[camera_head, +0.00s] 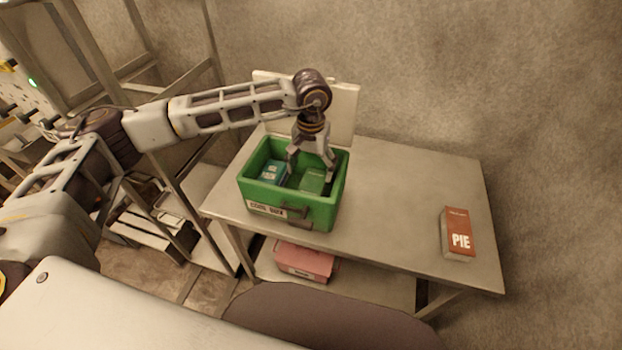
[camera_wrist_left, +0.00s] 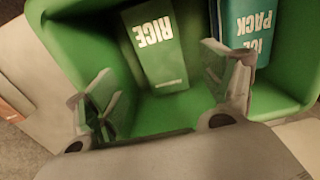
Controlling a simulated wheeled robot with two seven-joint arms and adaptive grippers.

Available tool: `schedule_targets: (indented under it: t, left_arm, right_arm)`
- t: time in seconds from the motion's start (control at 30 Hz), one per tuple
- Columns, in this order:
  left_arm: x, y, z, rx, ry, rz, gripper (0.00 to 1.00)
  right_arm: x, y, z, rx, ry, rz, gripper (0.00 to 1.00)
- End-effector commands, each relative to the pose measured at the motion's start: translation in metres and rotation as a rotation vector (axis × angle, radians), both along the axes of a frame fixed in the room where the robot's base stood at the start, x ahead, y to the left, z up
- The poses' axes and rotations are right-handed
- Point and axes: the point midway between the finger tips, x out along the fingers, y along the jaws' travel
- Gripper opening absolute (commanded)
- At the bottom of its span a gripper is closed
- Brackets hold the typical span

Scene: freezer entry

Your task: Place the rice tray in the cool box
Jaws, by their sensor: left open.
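The green cool box (camera_head: 292,213) stands on the metal table with its pale lid raised behind it. The rice tray, a green pack (camera_head: 312,181), lies inside the box on the right side in the head view. Its RICE label shows in the left wrist view (camera_wrist_left: 158,50). My left gripper (camera_head: 312,172) points down into the box, over the rice tray. In the left wrist view its two fingers (camera_wrist_left: 165,100) are spread apart and empty, with the rice tray beyond them. My right gripper is not in view.
A teal ice pack (camera_head: 273,172) is in the box beside the rice tray and also shows in the left wrist view (camera_wrist_left: 248,28). A PIE box (camera_head: 458,234) stands at the table's right. A pink box (camera_head: 304,262) is on the lower shelf. The table's middle (camera_head: 400,205) is clear.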

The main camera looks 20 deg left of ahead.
Motion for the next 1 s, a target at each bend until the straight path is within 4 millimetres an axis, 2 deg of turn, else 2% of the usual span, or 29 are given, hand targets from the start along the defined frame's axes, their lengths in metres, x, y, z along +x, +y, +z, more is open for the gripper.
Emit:
schedule_targets:
  t: [0.13, 0.33, 1.0]
  left_arm:
    - [0.0, 0.0, 0.017, -0.001, -0.001, 0.0, 0.82]
    - [0.0, 0.0, 0.03, 0.0, 0.001, -0.001, 0.82]
    - [0.0, 0.0, 0.032, 0.0, 0.001, -0.001, 0.82]
  right_arm:
    - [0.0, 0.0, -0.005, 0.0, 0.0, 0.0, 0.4]
    - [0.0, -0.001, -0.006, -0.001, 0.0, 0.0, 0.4]
    - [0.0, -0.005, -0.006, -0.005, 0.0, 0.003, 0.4]
